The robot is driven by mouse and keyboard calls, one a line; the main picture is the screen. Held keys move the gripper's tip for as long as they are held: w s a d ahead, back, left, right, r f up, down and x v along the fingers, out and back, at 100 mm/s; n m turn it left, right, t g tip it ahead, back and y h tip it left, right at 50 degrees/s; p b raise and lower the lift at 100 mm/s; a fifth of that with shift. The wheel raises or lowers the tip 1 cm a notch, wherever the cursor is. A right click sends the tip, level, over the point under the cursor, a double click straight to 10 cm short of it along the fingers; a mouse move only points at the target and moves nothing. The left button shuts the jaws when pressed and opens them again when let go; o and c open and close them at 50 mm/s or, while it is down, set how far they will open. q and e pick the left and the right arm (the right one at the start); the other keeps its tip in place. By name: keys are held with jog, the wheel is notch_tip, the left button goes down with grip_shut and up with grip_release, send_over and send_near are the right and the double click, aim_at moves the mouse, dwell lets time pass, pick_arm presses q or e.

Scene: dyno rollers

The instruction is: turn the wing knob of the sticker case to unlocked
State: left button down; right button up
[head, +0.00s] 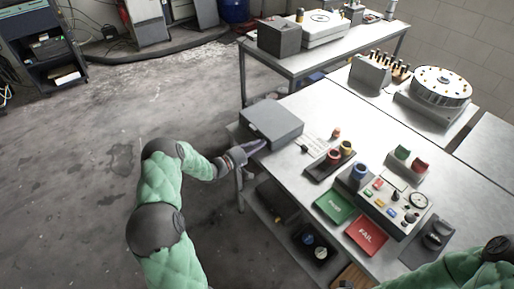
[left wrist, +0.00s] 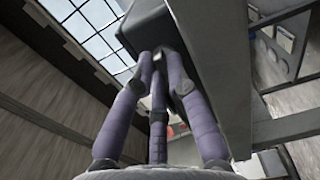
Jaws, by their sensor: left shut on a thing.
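The sticker case is a grey box (head: 271,122) at the near left corner of the long metal table. In the left wrist view its dark body (left wrist: 147,28) is just beyond the fingertips. My left gripper (head: 257,146) is at the case's near left side, its fingers pointing at that face. In the left wrist view, the three purple-grey fingers of my left gripper (left wrist: 160,58) are drawn together at the case, shut on what appears to be the wing knob. The knob is almost wholly hidden by the fingers, so its angle cannot be told. My right gripper is out of view.
The table (head: 305,112) also holds a green tray (head: 334,205), a red FAIL tray (head: 366,236) and a control panel (head: 385,203). The table's edge (left wrist: 215,75) runs close beside my left fingers. Open floor (head: 95,150) lies to the left.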

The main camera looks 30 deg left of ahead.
pick_arm(q)
jog(key=shift+d+f, duration=0.1)
dwell(0.3)
jog(key=c, duration=1.5)
grip_release()
